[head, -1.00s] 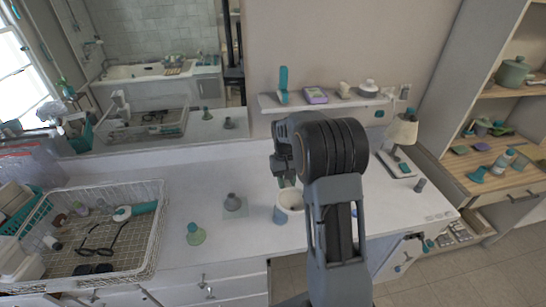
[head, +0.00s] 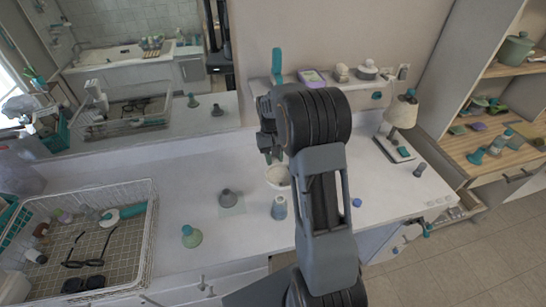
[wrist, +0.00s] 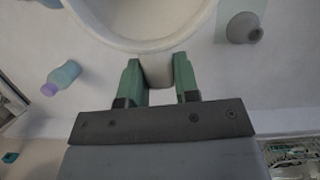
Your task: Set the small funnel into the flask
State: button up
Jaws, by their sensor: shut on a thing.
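My gripper (wrist: 158,82) is shut on a pale piece at the side of a white cup (wrist: 130,44), apparently its handle. In the head view the cup (head: 278,177) is below my gripper, partly hidden by my arm. A small grey cone-shaped piece (head: 228,198) is on a pale square on the counter, left of the cup; it also shows in the wrist view (wrist: 243,28). A teal and pale green cone-shaped piece (head: 191,237) stands nearer the front, further left. I cannot tell which of these two is the funnel or the flask. They stand apart.
A wire basket (head: 150,240) with glasses and bottles fills the counter's left. A pale bottle (head: 279,208) stands in front of the cup. A teal bottle with a purple cap (wrist: 66,74) shows in the wrist view. A lamp (head: 402,114) stands right.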

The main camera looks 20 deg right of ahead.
jog(key=shift+f+b, duration=1.55)
jog(key=shift+f, duration=0.85)
jog(key=shift+f, duration=0.25)
jog(key=shift+f+b, duration=0.75)
jog(key=shift+f, duration=0.35)
dwell(0.5)
jog(key=o, duration=0.9)
jog(key=shift+o, duration=0.2)
